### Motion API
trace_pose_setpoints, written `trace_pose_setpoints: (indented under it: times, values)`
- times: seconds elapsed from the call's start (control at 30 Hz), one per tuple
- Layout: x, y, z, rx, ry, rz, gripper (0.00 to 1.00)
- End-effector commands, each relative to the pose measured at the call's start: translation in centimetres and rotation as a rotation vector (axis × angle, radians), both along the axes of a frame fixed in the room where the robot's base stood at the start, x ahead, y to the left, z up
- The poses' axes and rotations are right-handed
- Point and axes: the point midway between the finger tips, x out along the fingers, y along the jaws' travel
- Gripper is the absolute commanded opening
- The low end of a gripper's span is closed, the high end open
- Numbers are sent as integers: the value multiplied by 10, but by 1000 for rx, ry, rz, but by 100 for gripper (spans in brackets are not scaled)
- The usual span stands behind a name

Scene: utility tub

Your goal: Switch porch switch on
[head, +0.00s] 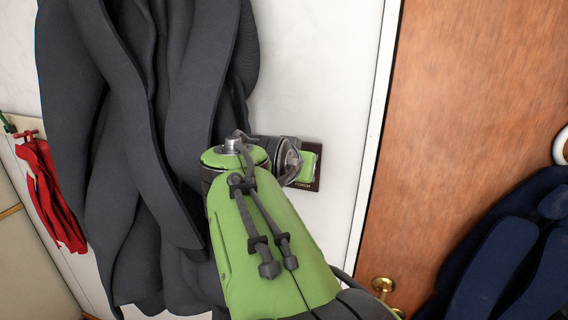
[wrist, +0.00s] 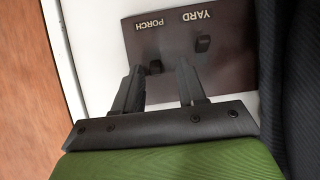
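A dark brown switch plate (wrist: 225,65) is on the white wall in the wrist view, with its lettering upside down. Its edge also shows in the head view (head: 317,186), mostly hidden behind my arm. The porch switch (wrist: 155,67) is a small black toggle by the word PORCH. The yard switch (wrist: 203,44) is a similar toggle by the word YARD. My gripper (wrist: 160,69) is open, its two dark fingers apart at the plate, with the porch switch showing between their tips. I cannot tell whether a finger touches it, or whether it is on.
A dark grey coat (head: 170,120) hangs left of the plate, close to my arm. A brown wooden door (head: 475,100) with a white frame and a brass knob (head: 383,286) is to the right. A navy garment (head: 515,255) hangs there. A red item (head: 50,190) hangs far left.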

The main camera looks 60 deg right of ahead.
Motion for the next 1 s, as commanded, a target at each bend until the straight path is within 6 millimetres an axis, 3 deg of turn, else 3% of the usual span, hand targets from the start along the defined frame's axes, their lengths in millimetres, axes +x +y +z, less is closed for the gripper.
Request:
trace_pose_setpoints:
  times: [0.27, 0.7, 0.83, 1.0]
  values:
    - [-1, 9, 6, -1, -1, 0, 40]
    - [-16, 111, 65, -2, -3, 1, 40]
    - [-19, 130, 74, 0, 0, -1, 40]
    - [-21, 138, 76, 2, 0, -1, 40]
